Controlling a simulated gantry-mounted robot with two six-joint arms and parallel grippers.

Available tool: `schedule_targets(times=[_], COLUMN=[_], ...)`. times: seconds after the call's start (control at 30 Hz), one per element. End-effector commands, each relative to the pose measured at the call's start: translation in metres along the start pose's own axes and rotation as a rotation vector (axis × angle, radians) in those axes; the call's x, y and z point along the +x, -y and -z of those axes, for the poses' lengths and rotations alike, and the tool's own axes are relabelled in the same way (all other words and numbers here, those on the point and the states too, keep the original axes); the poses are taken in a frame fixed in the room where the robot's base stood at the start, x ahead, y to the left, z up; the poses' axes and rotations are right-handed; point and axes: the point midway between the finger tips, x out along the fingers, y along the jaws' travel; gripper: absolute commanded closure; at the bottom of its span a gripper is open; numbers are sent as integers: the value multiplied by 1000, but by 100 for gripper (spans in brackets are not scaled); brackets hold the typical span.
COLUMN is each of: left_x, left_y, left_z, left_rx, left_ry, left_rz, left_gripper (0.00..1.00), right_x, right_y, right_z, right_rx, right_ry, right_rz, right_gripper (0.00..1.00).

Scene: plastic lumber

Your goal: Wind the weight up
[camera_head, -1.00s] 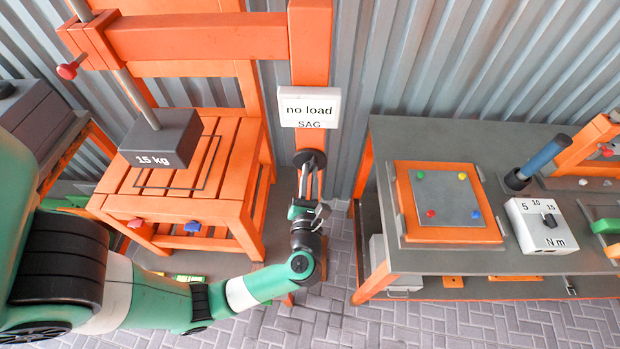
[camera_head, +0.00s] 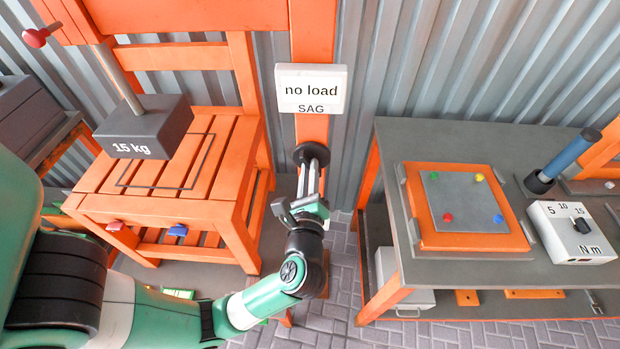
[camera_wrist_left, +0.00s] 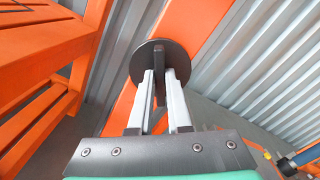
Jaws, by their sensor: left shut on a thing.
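The dark grey weight (camera_head: 145,128) marked "15 kg" hangs on a grey rod (camera_head: 120,80) above the slatted orange bench (camera_head: 200,165). A black round crank disc (camera_head: 311,154) is mounted on the orange post below the display (camera_head: 311,90), which reads "no load" and "SAG". My left gripper (camera_head: 311,165) is at the disc. In the left wrist view, its two pale fingers (camera_wrist_left: 160,90) are shut on a dark handle (camera_wrist_left: 160,72) that stands out from the black disc (camera_wrist_left: 162,62). My right gripper is not in view.
A grey table (camera_head: 440,265) stands at the right, with an orange-framed plate (camera_head: 462,205), a torque box (camera_head: 570,232) and a blue-handled tool (camera_head: 565,160). A red knob (camera_head: 36,38) is at the upper left. Paved floor shows between bench and table.

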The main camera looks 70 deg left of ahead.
Motion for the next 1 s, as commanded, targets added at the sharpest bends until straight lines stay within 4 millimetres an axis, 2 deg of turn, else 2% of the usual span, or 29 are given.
schedule_targets(times=[0.03, 0.6, 1.0], left_x=[0, 0, 0], left_y=[-3, -6, -5], left_z=[4, 6, 5], left_rx=[-48, -586, -872], left_ry=[1, 0, -2], left_rz=[1, 0, -1], left_gripper=[100, 100, 100], right_x=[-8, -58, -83], right_y=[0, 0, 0], right_z=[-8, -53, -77], right_rx=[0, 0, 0], right_ry=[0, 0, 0], right_rz=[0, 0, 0], right_gripper=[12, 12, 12])
